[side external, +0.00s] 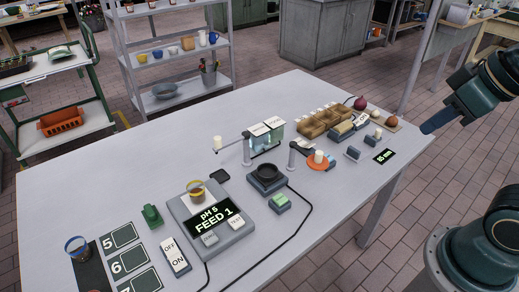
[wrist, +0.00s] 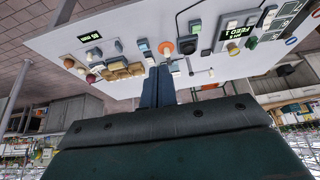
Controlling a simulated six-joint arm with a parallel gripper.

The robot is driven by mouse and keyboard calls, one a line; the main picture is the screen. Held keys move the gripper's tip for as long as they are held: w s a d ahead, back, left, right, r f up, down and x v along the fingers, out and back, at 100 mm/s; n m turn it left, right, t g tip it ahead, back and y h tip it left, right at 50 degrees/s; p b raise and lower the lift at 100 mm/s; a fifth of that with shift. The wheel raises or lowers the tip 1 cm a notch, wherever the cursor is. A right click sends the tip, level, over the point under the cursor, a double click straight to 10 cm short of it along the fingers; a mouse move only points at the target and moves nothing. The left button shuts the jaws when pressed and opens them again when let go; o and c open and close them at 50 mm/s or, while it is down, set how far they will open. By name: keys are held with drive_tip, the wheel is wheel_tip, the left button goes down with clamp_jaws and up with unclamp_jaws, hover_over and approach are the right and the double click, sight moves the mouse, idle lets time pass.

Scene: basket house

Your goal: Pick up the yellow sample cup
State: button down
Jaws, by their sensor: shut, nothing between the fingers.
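A small cup with a yellow-orange band (side external: 196,188) stands upright on the grey device (side external: 187,212) whose display reads "pH 5 FEED 1". My gripper (side external: 428,128) is shut and empty, in the air beyond the table's right edge, far from both cups.
Mid-table hold a black dish on a stand (side external: 266,173), white posts with arms and an orange disc (side external: 320,160). Wooden boxes (side external: 325,118) and round items stand at the far right. A switch (side external: 175,257) and black cables lie near the front.

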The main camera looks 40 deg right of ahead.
drive_tip(key=c, duration=0.7)
unclamp_jaws()
drive_tip(key=shift+c, duration=0.2)
drive_tip(key=w+a+r+n+g+y, duration=0.15)
drive_tip(key=w+a+n, duration=0.4)
drive_tip(key=w, duration=0.65)
drive_tip(key=w+a+r+n+g, duration=0.2)
drive_tip(key=w+a+n, duration=0.4)
drive_tip(key=w, duration=0.5)
drive_tip(key=w+a+f+n+g, duration=0.1)
drive_tip(key=w+a+f+n, duration=0.3)
drive_tip(key=w+a+f, duration=0.2)
drive_tip(key=w+a+f+n+g, duration=0.1)
drive_tip(key=w+a+f+n, duration=0.3)
drive_tip(key=a+f, duration=0.6)
drive_tip(key=w+a, duration=0.1)
drive_tip(key=w, duration=0.1)
drive_tip(key=shift+w+f+n, duration=0.35)
drive_tip(key=shift+w, duration=0.05)
